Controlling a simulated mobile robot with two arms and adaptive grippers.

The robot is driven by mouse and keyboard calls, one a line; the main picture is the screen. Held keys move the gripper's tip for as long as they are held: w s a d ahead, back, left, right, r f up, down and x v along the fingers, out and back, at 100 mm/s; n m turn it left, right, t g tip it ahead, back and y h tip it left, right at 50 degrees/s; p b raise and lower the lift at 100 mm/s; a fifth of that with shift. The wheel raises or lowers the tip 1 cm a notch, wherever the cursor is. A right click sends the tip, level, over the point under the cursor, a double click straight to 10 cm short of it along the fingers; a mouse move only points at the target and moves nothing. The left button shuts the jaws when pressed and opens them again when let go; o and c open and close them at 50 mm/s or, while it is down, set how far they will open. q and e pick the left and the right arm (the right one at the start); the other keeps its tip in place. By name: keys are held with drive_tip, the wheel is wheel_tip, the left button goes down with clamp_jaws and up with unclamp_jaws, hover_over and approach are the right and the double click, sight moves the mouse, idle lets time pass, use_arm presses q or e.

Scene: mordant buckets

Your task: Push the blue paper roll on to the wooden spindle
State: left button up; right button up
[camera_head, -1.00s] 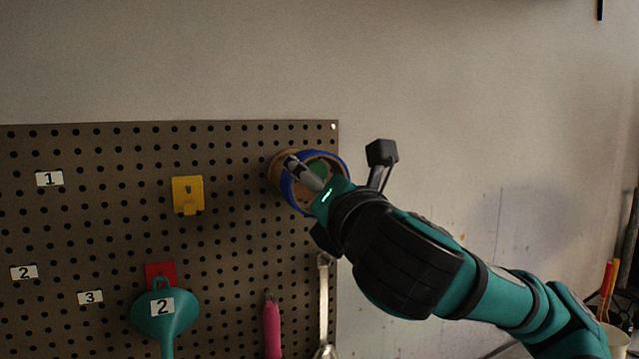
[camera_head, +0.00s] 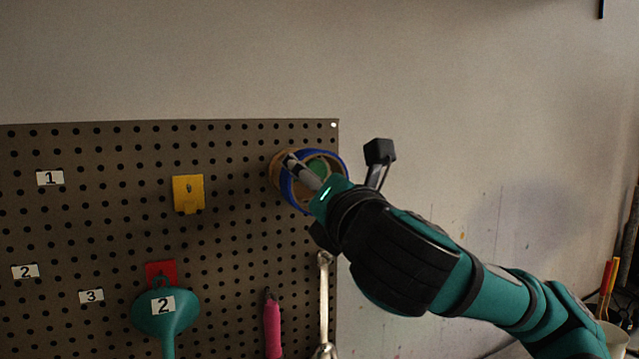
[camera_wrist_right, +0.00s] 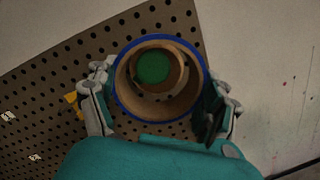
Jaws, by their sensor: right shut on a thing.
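The blue paper roll (camera_head: 341,158) is at the upper right of the pegboard, its open end facing out; it also shows in the right wrist view (camera_wrist_right: 119,97). My right gripper (camera_head: 303,178) is shut on it, with a finger on each side in the right wrist view (camera_wrist_right: 160,88). The wooden spindle shows as a tan ring with a green round end (camera_wrist_right: 153,67) seen through the roll's opening; the green also shows in the head view (camera_head: 319,167). Some bare tan surface shows between roll and board. How deep the spindle sits in the roll is unclear. My left gripper is not in view.
The pegboard (camera_head: 100,215) carries a yellow hook (camera_head: 188,193), a teal funnel (camera_head: 165,325) on a red hook, a pink-handled tool (camera_head: 272,330) and a wrench (camera_head: 323,300) close below the roll. Bare wall lies above and to the right.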

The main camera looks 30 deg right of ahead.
drive_tip(key=shift+a+f+p+x, duration=0.1)
drive_tip(key=shift+p+x, duration=0.05)
drive_tip(key=shift+x, duration=0.9)
drive_tip(key=shift+a+f+p+x, duration=0.15)
drive_tip(key=shift+p+x, duration=0.05)
drive_tip(key=shift+x, duration=0.85)
drive_tip(key=shift+a+f+p+x, duration=0.1)
drive_tip(key=shift+p+x, duration=0.05)
drive_tip(key=shift+x, duration=0.9)
drive_tip(key=o, duration=1.1)
drive_tip(key=shift+s, duration=0.15)
drive_tip(key=v, duration=0.7)
